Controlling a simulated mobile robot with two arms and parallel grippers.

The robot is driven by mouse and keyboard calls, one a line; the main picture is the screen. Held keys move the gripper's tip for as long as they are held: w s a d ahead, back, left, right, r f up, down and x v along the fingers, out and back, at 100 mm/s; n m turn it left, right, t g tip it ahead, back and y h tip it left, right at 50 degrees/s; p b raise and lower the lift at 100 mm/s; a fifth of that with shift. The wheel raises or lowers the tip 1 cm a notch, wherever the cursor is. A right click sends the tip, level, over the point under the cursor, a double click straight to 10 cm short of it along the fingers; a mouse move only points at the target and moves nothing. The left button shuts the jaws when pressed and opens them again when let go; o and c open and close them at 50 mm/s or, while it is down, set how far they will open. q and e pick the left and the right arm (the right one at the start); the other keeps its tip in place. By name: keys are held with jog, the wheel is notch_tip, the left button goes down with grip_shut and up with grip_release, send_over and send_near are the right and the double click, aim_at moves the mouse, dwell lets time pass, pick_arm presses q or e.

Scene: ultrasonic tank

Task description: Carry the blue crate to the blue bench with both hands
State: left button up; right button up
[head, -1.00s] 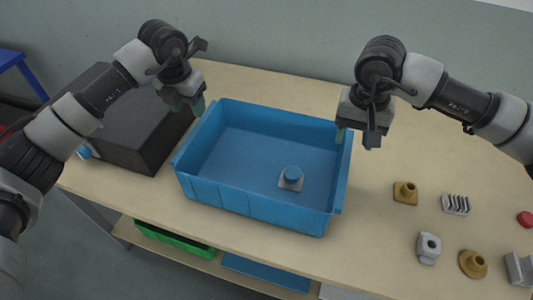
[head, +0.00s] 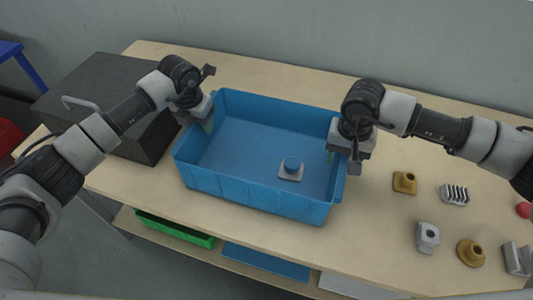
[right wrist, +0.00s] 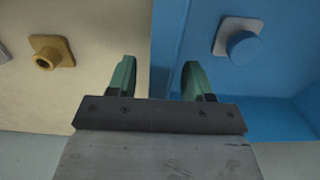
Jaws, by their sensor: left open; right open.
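The blue crate (head: 262,202) stands on the wooden table, with one grey part with a blue knob (head: 291,168) inside it. My left gripper (head: 207,124) is at the crate's left wall, open; its fingertips are partly hidden. My right gripper (head: 334,152) is at the crate's right wall, open. In the right wrist view its green fingers (right wrist: 157,80) stand on either side of the crate's wall (right wrist: 170,50), with the grey part (right wrist: 240,38) inside the crate to the right. A blue bench (head: 22,62), partly in view, is at the far left edge.
A dark box with a handle (head: 90,95) stands left of the crate. Several small parts, including a brown flanged one (head: 404,182), lie on the table (head: 375,225) to the right. A green bin (head: 175,230) and a blue panel (head: 265,262) are on the lower shelf.

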pick_arm(q)
jog(key=shift+f, duration=0.2)
pick_arm(e)
jog(key=shift+f, duration=0.25)
pick_arm(q)
grip_shut()
pick_arm(e)
grip_shut()
pick_arm(q)
jog(key=shift+r, duration=0.1)
pick_arm(e)
jog(key=shift+r, duration=0.1)
dwell(0.7)
